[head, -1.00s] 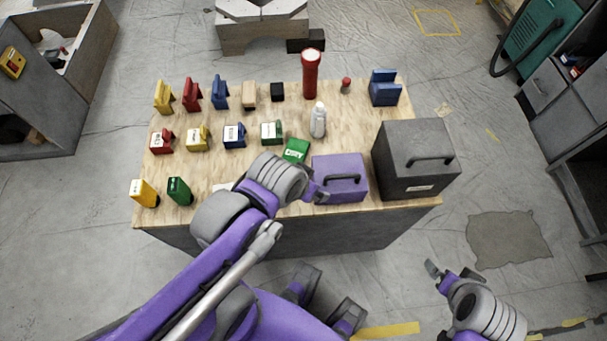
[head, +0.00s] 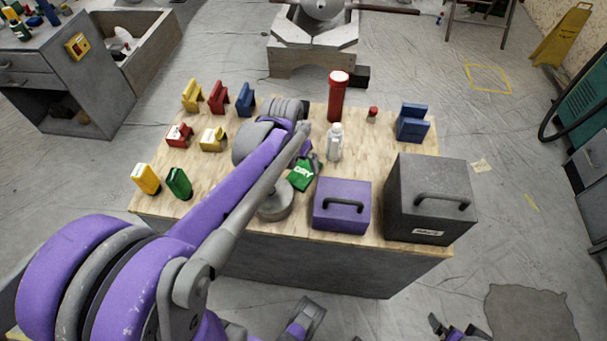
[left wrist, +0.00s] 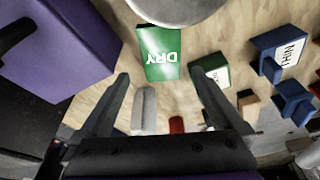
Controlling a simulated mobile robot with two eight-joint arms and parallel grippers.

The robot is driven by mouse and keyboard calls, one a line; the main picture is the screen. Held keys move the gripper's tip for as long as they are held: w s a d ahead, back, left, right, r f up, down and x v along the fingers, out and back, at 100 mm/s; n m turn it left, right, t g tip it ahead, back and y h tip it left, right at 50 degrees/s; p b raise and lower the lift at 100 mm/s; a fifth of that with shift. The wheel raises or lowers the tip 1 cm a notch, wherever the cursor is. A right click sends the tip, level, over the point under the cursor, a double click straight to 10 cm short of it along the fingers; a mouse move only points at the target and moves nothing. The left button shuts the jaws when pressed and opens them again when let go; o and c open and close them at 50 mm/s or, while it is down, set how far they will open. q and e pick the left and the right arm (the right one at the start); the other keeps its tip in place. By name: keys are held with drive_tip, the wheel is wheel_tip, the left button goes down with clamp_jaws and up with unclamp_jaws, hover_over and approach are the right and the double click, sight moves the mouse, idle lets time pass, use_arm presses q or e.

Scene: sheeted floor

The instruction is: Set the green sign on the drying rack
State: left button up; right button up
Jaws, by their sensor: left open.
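The green sign (head: 302,174), marked DRY, lies on the wooden table just left of the purple box. In the left wrist view the green sign (left wrist: 165,54) appears upside down, past my fingertips and centred between them. My left gripper (head: 312,160) hangs by the sign's far edge, partly hidden by my arm. Its two fingers (left wrist: 160,85) are spread in the left wrist view, with nothing held. My right gripper (head: 440,324) is only partly in view at the bottom edge. I cannot make out which thing is the drying rack.
The purple box (head: 342,205) and dark toolbox (head: 430,190) stand at the table's front right. A white bottle (head: 334,142) and red flashlight (head: 337,98) stand behind the sign. Several coloured blocks and stands fill the left. A blue stepped block (head: 413,122) is at back right.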

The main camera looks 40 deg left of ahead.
sight(303, 172)
use_arm(q)
drive_tip(key=b+x, duration=0.1)
drive_tip(key=x, duration=0.6)
drive_tip(key=shift+s+a+b, duration=0.1)
drive_tip(key=shift+b, duration=0.2)
drive_tip(key=c, duration=1.3)
drive_tip(key=shift+r+p, duration=1.15)
drive_tip(key=shift+r, duration=3.85)
